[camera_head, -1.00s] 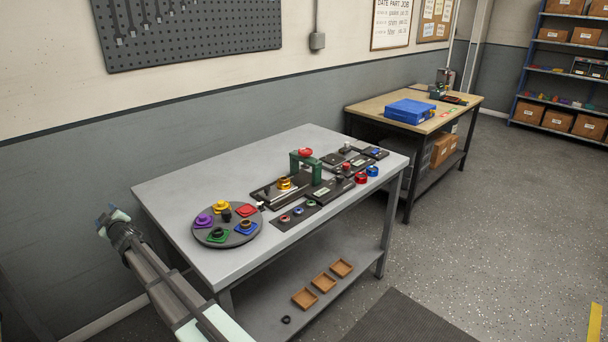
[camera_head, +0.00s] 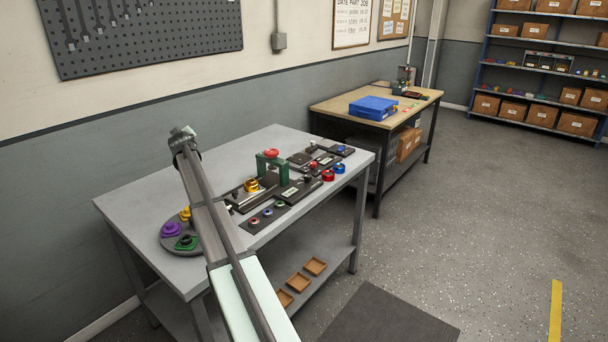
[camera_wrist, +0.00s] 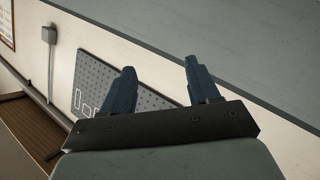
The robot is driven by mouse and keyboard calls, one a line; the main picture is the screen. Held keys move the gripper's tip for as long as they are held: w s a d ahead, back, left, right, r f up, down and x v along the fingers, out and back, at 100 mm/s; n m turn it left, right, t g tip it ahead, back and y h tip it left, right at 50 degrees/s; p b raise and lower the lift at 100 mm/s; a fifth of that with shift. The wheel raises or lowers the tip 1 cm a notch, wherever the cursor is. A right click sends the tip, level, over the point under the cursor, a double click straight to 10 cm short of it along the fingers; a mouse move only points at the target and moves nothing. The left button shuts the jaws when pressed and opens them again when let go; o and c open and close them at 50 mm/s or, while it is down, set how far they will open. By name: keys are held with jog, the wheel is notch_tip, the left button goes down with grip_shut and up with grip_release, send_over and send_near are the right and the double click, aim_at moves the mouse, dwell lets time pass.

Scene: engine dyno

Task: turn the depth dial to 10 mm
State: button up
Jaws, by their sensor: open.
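No depth dial or 10 mm mark can be read at this size. A green press frame with a red knob (camera_head: 271,154) stands on the grey bench, with a gold round part (camera_head: 251,185) beside it. Dark plates with small knobs (camera_head: 312,165) lie to its right, and a dark strip with several coloured rings (camera_head: 267,215) lies in front. My gripper (camera_head: 183,134) is raised at the bench's left side, apart from these things. In the wrist view its two fingers (camera_wrist: 158,82) are spread and empty, with wall and pegboard beyond.
The grey bench (camera_head: 135,200) has bare room at its back left. A round turntable (camera_head: 178,245) with coloured parts is partly hidden by my arm. Red and blue rings (camera_head: 334,172) sit near the right edge. A pegboard (camera_head: 150,35) hangs on the wall behind.

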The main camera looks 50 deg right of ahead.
jog(key=s+d+m+g, duration=0.1)
jog(key=s+d+g, duration=0.1)
jog(key=s+d, duration=0.45)
jog(key=s+d+m+g, duration=0.1)
jog(key=s+d, duration=0.2)
jog(key=d, duration=0.6)
jog(key=m+g+y, duration=0.3)
jog(key=g+y, duration=0.3)
send_over(308, 176)
jog(key=s+a, duration=0.2)
jog(key=s, duration=0.3)
notch_tip(308, 176, down, 4)
jog(key=x, duration=1.3)
jog(key=shift+f, duration=0.3)
jog(key=c, duration=1)
